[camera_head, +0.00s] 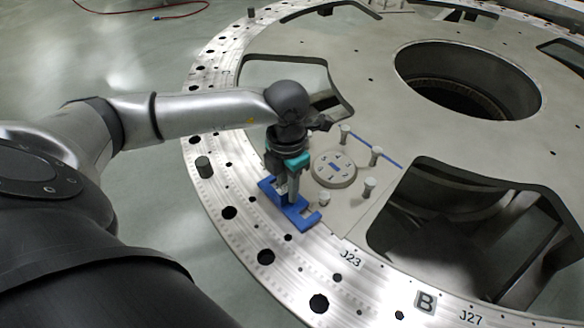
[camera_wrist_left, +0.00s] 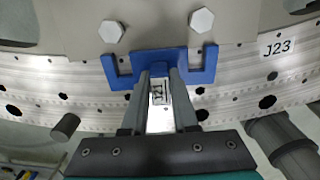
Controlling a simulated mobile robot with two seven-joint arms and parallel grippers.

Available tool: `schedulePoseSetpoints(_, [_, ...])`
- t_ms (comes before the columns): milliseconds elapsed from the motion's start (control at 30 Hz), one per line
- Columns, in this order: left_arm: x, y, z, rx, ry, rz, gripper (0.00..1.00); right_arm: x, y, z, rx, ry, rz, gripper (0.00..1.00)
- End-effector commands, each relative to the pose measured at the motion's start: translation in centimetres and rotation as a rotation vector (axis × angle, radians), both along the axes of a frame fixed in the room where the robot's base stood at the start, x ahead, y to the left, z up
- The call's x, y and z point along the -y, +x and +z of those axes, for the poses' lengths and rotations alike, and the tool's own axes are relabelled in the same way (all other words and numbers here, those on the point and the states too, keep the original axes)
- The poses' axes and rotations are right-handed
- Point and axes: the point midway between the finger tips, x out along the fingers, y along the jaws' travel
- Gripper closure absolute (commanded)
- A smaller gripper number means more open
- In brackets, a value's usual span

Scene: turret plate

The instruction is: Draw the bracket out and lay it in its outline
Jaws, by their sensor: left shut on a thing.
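The blue bracket (camera_head: 301,215) is at the inner edge of the metal ring, in front of the round disc. In the left wrist view the bracket (camera_wrist_left: 202,73) is a wide piece with a U-shaped notch at each end. My left gripper (camera_head: 291,192) points down and is shut on the middle of the bracket; its two fingers (camera_wrist_left: 160,88) also show in the left wrist view. I cannot tell whether the bracket touches the ring. A thin blue line (camera_head: 390,161) on the plate may be part of an outline; I cannot tell. My right gripper is out of view.
Several upright bolts (camera_head: 369,187) stand around the round disc (camera_head: 333,168), close to the bracket. A dark peg (camera_head: 204,167) stands on the ring (camera_head: 222,186) to the left. Large openings (camera_head: 440,225) cut the turret plate.

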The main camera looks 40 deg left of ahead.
Motion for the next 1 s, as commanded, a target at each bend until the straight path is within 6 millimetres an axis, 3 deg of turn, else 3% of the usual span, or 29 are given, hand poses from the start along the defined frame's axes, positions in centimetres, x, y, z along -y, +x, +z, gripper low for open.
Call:
schedulePoseSetpoints(367, [0.0,0.1,0.4,0.004,-0.001,0.000,1.00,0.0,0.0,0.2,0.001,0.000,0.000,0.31])
schedulePoseSetpoints(1000, [0.0,0.1,6.5,0.004,-0.001,0.000,1.00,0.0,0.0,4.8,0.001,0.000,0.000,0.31])
